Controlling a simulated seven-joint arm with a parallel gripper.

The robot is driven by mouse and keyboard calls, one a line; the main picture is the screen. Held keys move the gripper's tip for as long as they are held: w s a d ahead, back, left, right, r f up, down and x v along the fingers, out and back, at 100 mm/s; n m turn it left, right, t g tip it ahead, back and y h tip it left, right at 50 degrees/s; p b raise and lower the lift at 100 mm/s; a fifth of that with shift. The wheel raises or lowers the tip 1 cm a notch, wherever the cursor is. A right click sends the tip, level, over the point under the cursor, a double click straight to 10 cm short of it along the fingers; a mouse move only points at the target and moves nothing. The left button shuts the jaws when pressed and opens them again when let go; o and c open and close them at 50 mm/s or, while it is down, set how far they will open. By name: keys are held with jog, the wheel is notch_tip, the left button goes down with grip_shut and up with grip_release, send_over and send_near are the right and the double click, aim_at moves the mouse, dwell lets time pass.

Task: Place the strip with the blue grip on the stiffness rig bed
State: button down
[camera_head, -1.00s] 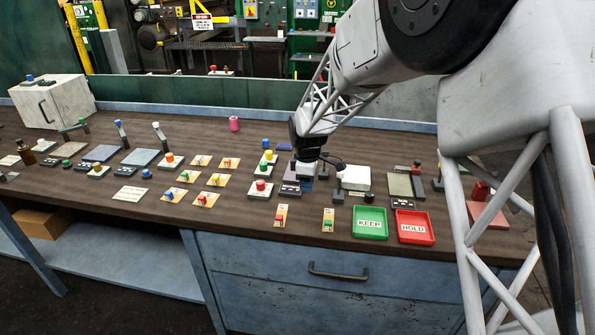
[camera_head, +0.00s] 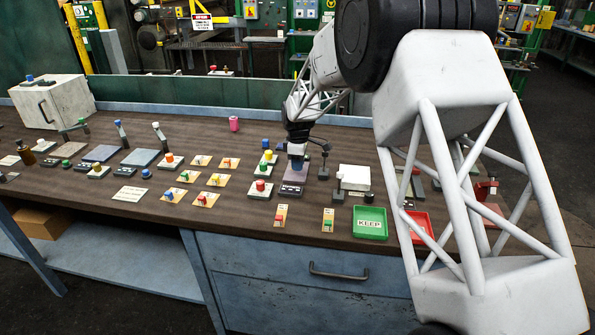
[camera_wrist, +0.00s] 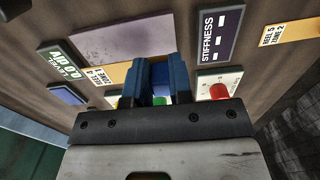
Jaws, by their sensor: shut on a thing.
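My gripper (camera_head: 297,158) is shut on a blue grip (camera_wrist: 159,77), which shows between its two dark blue fingers in the wrist view. A yellow strip (camera_wrist: 98,72) marked reel 4, zone 1 shows beside the fingers and appears to belong to this grip; the fingers hide part of it. The stiffness rig has a mauve flat bed (camera_head: 292,174) and a dark label plate (camera_head: 290,190) in front of it. The bed also shows just beyond the fingers in the wrist view (camera_wrist: 125,35). My gripper is over the bed's back part; the exact gap cannot be told.
A button box with a red knob (camera_head: 260,188) stands left of the rig. A white box (camera_head: 355,177) and dark posts stand to its right. Strips lie in front, beside the green keep tray (camera_head: 369,223). My arm partly covers the red tray (camera_head: 420,224).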

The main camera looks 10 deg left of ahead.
aim_at(297, 177)
jog(key=shift+w+a, duration=0.15)
jog(key=shift+w, duration=0.25)
jog(key=shift+f, duration=0.1)
jog(key=shift+f, duration=1.7)
jog(key=shift+f, duration=0.1)
jog(key=c, duration=1)
grip_release()
notch_tip(297, 177, up, 12)
jog(key=shift+r, duration=0.1)
